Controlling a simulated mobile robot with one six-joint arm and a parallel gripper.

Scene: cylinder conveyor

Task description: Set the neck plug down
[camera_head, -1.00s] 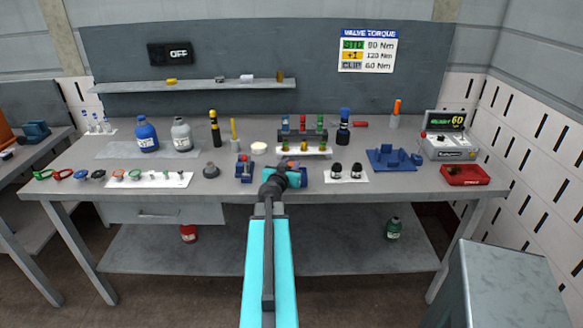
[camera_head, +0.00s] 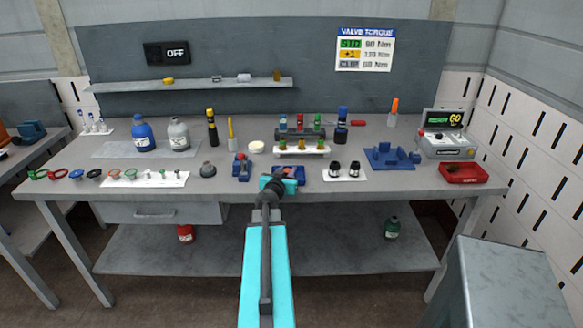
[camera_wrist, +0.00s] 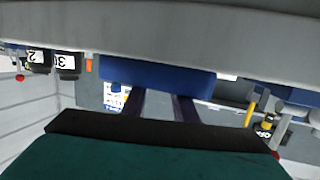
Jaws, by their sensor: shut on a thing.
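My gripper (camera_head: 281,181) is at the front middle of the grey workbench (camera_head: 330,222), seen from behind. It is close to a blue block-like fixture (camera_head: 297,172). In the wrist view the two dark fingers of my gripper (camera_wrist: 164,104) reach towards a wide blue part (camera_wrist: 157,76), which covers the fingertips. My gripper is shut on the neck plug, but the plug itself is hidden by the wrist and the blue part. I cannot tell whether the plug touches a surface.
A second blue fixture (camera_head: 240,169) stands just left of my gripper. A dark grey knob-like part (camera_head: 208,169) is further left. Two black caps (camera_head: 344,168) stand on a white sheet to the right. A rack with coloured parts (camera_head: 302,150) stands behind.

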